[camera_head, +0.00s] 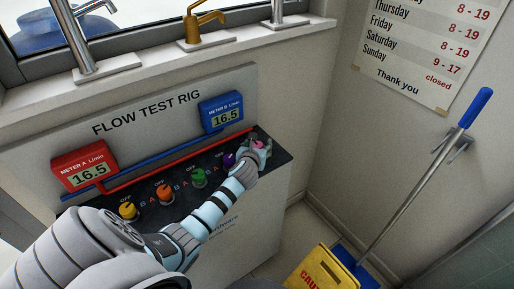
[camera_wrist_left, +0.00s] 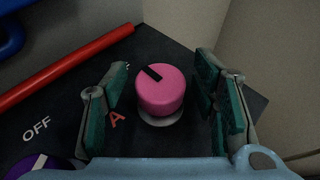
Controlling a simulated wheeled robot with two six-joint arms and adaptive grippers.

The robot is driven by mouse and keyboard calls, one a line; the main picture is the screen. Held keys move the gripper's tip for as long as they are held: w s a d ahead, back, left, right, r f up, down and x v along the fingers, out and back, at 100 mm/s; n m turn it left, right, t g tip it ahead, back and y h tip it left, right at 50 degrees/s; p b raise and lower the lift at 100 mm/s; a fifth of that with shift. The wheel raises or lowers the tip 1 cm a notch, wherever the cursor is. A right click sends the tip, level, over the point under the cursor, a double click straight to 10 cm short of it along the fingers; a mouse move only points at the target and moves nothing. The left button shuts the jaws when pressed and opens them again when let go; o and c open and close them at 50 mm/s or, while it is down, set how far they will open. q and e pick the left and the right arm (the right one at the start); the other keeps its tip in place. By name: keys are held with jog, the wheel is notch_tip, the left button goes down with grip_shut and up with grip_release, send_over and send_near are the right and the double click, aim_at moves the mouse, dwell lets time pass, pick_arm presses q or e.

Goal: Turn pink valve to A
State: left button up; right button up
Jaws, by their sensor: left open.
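The pink valve (camera_wrist_left: 160,95) is a round knob on the dark panel of the flow test rig. In the left wrist view a black mark on its top points to the upper left. A red letter A (camera_wrist_left: 117,121) is printed to its lower left. My left gripper (camera_wrist_left: 164,98) is open, with one green-padded finger on each side of the knob and visible gaps between. In the head view my left gripper (camera_head: 261,148) is at the right end of the panel and mostly covers the pink valve (camera_head: 257,145). My right gripper is not in view.
Yellow (camera_head: 128,210), orange (camera_head: 165,193), green (camera_head: 198,177) and purple (camera_head: 229,159) valves line the panel. The red meter (camera_head: 83,170) and blue meter (camera_head: 221,113) both read 16.5. Red (camera_head: 190,159) and blue pipes run behind. A yellow caution sign (camera_head: 326,270) stands right.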

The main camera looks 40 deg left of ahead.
pick_arm(q)
jog(key=shift+r, duration=0.1)
jog(key=c, duration=1.2)
